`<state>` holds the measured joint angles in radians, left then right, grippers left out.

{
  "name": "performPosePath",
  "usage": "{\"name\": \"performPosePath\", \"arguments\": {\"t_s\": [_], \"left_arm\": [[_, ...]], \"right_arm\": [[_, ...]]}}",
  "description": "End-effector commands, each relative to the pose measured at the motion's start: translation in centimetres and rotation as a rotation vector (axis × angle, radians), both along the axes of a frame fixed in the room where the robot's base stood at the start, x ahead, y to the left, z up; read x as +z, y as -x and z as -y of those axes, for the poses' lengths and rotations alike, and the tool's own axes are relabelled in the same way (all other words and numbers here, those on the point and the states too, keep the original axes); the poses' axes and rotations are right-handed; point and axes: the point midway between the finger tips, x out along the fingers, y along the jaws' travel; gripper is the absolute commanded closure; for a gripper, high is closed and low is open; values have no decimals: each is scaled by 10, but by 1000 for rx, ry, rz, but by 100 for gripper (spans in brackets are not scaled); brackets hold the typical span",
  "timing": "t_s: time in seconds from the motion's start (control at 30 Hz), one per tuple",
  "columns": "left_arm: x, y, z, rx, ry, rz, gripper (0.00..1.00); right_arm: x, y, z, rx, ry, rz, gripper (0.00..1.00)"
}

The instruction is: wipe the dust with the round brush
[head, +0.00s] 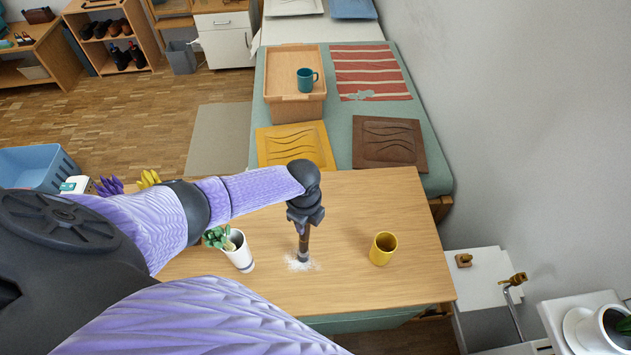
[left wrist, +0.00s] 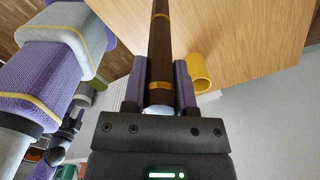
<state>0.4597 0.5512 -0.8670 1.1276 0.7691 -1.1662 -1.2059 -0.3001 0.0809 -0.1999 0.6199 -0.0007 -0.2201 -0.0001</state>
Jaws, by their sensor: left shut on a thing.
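My left gripper (head: 304,222) is shut on the handle of the round brush (head: 304,242), which points down to the table. The brush is dark brown with brass-coloured bands; its handle also shows between the fingers in the left wrist view (left wrist: 160,60). White dust (head: 296,263) lies on the wooden table (head: 370,205) around the brush's lower end. I cannot tell for certain whether the bristles touch the tabletop.
A yellow cup (head: 383,248) stands to the right of the brush. A blue basket (head: 40,168) is at the far left. A bed with cushions lies beyond the table.

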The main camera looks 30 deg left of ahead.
Motion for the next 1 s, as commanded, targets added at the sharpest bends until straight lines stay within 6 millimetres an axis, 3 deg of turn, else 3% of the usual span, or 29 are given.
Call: {"name": "performPosePath", "arguments": {"t_s": [0.8, 1.0], "left_arm": [[-1, 42, -60, 1, -2, 1, 100], [0, 41, -58, 0, 1, 2, 100]], "right_arm": [[19, 0, -1, -1, -1, 1, 29], [20, 0, -1, 0, -1, 1, 29]]}}
